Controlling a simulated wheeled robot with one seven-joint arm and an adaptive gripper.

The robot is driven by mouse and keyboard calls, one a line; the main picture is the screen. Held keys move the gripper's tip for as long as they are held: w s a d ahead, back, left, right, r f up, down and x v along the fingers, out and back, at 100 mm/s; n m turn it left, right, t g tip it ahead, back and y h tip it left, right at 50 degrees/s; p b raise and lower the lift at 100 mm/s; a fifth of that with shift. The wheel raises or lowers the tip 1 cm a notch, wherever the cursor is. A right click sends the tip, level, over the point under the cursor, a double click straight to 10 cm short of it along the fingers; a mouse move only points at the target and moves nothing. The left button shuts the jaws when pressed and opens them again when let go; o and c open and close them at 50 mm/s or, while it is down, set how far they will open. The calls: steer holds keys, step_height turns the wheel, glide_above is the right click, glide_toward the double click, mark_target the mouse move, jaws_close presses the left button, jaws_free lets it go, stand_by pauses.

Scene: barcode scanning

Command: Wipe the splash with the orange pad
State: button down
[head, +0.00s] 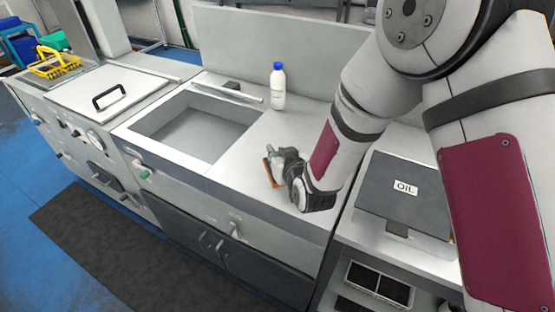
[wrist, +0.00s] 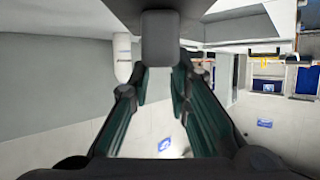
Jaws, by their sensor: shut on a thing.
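The orange pad (head: 268,172) shows as a thin orange edge at the fingertips of my gripper (head: 280,168) in the head view. My gripper is shut on it, low over the light counter right of the sink. I cannot tell whether the pad touches the counter. In the wrist view the two dark green fingers of my gripper (wrist: 160,85) stand apart with a pale grey part between them; no orange shows there. I cannot make out the splash in either view; my arm and gripper hide part of the counter.
A white bottle with a blue cap (head: 278,88) stands at the back of the counter (head: 250,185). The sunken sink (head: 195,128) is to the left. A yellow basket (head: 55,65) sits far left.

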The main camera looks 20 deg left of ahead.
steer(key=shift+r, duration=0.35)
steer(key=shift+r, duration=0.1)
steer(key=shift+r+p, duration=0.8)
steer(key=shift+r, duration=0.65)
